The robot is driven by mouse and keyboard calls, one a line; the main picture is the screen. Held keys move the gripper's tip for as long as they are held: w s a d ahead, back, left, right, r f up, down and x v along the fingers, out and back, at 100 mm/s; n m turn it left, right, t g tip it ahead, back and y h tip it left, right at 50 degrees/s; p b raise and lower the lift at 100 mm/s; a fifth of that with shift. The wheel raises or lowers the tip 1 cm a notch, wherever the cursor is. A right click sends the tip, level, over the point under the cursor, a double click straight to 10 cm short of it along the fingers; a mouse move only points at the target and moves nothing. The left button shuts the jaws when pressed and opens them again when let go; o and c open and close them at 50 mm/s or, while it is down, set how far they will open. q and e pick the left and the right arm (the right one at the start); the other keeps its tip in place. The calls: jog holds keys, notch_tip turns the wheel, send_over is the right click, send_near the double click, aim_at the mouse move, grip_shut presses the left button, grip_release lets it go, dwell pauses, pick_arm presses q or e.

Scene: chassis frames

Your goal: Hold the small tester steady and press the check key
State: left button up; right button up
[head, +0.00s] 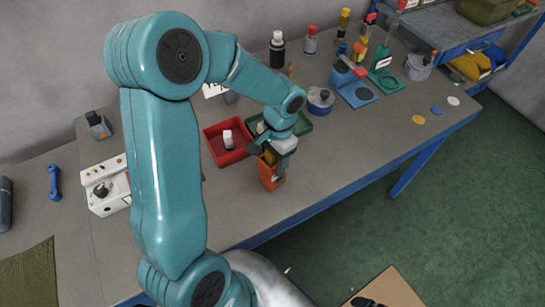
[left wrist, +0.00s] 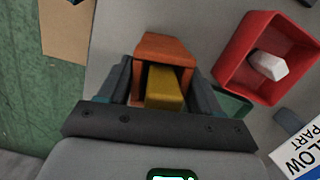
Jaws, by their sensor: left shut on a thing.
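My left gripper (head: 272,172) reaches down to an orange box (head: 270,176) near the table's front edge. In the left wrist view its two fingers (left wrist: 162,90) flank this orange box (left wrist: 165,48), which has a yellow block (left wrist: 165,88) inside, and it is shut on the box. I cannot tell for sure whether this is the tester. A small grey device (head: 97,124) with an orange spot sits at the far left of the table. A white control box (head: 104,188) with coloured buttons stands nearer. No labelled check key can be made out. My right gripper does not show.
A red tray (head: 213,156) with a white piece lies left of the gripper, a green tray (head: 300,128) behind it. A blue dumbbell-shaped piece (head: 54,182) lies left. The table's right front is mostly clear.

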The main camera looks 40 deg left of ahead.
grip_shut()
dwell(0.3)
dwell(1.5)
